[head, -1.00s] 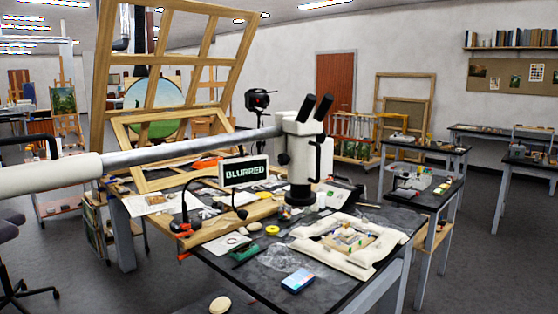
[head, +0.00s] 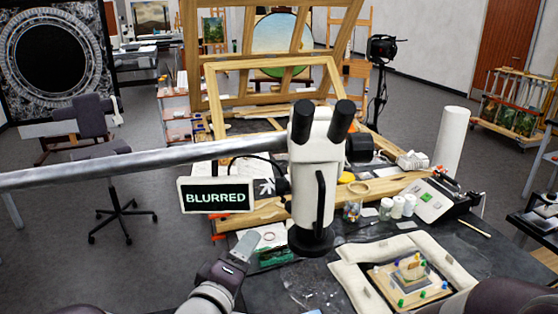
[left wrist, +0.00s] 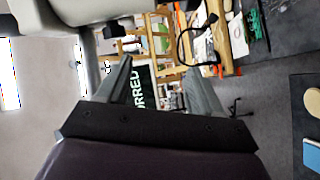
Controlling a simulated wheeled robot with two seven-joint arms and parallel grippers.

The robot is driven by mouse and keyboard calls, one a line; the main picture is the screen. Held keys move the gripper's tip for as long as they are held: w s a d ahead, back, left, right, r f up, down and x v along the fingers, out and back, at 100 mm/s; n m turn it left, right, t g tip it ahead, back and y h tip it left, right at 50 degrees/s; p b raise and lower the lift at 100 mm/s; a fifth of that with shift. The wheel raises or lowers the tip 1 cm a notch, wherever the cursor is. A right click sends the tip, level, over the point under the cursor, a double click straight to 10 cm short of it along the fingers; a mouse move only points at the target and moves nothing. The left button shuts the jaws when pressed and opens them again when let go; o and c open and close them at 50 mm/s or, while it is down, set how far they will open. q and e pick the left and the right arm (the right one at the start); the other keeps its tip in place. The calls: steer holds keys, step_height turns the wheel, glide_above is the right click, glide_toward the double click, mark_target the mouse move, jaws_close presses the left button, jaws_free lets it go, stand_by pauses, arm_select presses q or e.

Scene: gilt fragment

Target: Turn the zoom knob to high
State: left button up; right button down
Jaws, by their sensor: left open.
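The white microscope (head: 315,170) with black eyepieces stands on a boom arm over the table. A round black knob (head: 360,148) sticks out from the right side of its head; I cannot tell whether it is the zoom knob, and no markings are readable. A small sign (head: 216,195) reading BLURRED is left of the microscope and shows partly between my fingers in the left wrist view (left wrist: 146,92). My left gripper (head: 243,247) is open and empty, low and left of the microscope, apart from it. It also shows in the left wrist view (left wrist: 160,66). My right gripper is not in view.
A padded cushion frame (head: 345,277) holds a small fragment with coloured pins, right of the microscope's base. The metal boom (head: 130,165) crosses from the left. Wooden frames (head: 270,75) stand at the back.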

arm_select(q)
steer(key=n+t+h, duration=0.1)
steer(key=n+t, duration=0.1)
glide_toward(281, 185)
steer(key=a+f+p+x, duration=0.1)
steer(key=p+x, duration=0.3)
steer(key=x, duration=0.5)
steer(key=shift+w, duration=0.15)
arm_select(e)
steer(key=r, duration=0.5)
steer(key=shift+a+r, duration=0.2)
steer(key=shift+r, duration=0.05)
arm_select(q)
steer(key=shift+f, duration=0.15)
